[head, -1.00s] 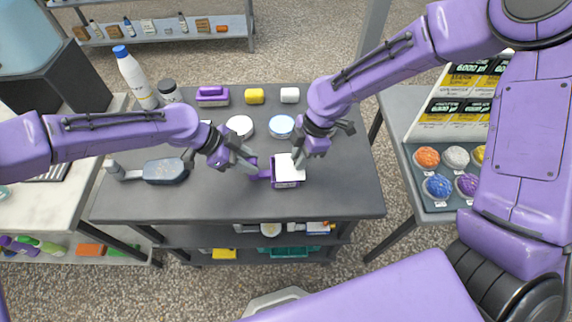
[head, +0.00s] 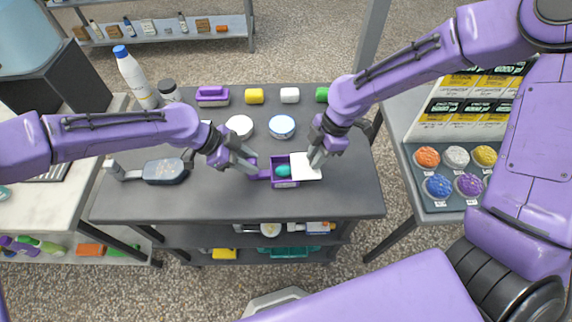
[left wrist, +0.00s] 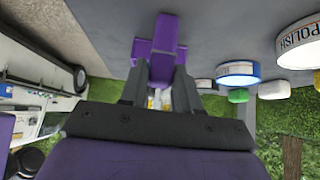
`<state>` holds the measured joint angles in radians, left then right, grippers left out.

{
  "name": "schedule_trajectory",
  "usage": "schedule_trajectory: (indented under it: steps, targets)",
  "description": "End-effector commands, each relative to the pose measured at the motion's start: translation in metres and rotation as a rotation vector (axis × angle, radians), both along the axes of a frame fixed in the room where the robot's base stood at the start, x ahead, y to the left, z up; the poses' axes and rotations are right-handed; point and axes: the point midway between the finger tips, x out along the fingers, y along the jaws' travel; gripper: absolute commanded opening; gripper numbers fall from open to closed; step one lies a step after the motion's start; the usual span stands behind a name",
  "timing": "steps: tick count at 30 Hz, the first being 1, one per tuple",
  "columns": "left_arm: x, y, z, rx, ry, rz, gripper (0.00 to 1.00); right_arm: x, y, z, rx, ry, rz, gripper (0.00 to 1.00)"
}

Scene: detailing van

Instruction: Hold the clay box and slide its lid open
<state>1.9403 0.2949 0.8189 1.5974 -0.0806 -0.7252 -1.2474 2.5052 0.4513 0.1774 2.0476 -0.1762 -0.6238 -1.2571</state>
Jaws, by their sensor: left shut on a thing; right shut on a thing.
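The clay box (head: 286,184) is purple and sits on the dark table near its front edge. Its white lid (head: 306,167) is slid to the right and overhangs the box's right side. Through the opened left part a teal lump (head: 283,171) shows inside. My left gripper (head: 251,168) is shut on the purple handle at the box's left side. In the left wrist view the fingers (left wrist: 160,88) close on this purple part (left wrist: 158,45). My right gripper (head: 318,158) is shut on the lid's right end.
Behind the box are two round tins (head: 282,126), a purple brush (head: 212,96) and yellow, white and green blocks (head: 255,96). A grey-blue brush (head: 166,171) lies at left. A white bottle (head: 135,76) stands at the back left. The table (head: 345,200) is clear right of the box.

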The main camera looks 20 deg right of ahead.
Motion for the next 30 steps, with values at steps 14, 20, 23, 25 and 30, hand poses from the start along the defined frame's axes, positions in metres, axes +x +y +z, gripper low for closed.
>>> schedule_trajectory:
  steps: [14, 20, 23, 25, 30]
  targets:
    - [-0.0001, 0.0013, -0.0018, 0.003, 0.001, 0.001, 0.0, -0.0012, -0.0038, -0.0006, -0.002, 0.002, 0.002, 0.0]
    - [-0.0001, 0.0013, -0.0018, 0.003, 0.001, 0.001, 0.0, -0.0018, -0.0068, -0.0005, -0.001, 0.002, 0.002, 0.0]
    - [-0.0001, 0.0013, -0.0018, 0.003, 0.001, 0.001, 0.0, -0.0022, -0.0082, -0.0004, -0.001, 0.001, 0.001, 0.0]
    - [-0.0001, 0.0013, -0.0018, 0.003, 0.001, 0.001, 0.0, -0.0021, -0.008, -0.0005, -0.001, 0.002, 0.002, 0.45]
    - [-0.0002, 0.0011, -0.0018, 0.002, 0.002, -0.001, 0.0, -0.002, -0.0077, -0.0005, -0.001, 0.001, 0.001, 0.52]
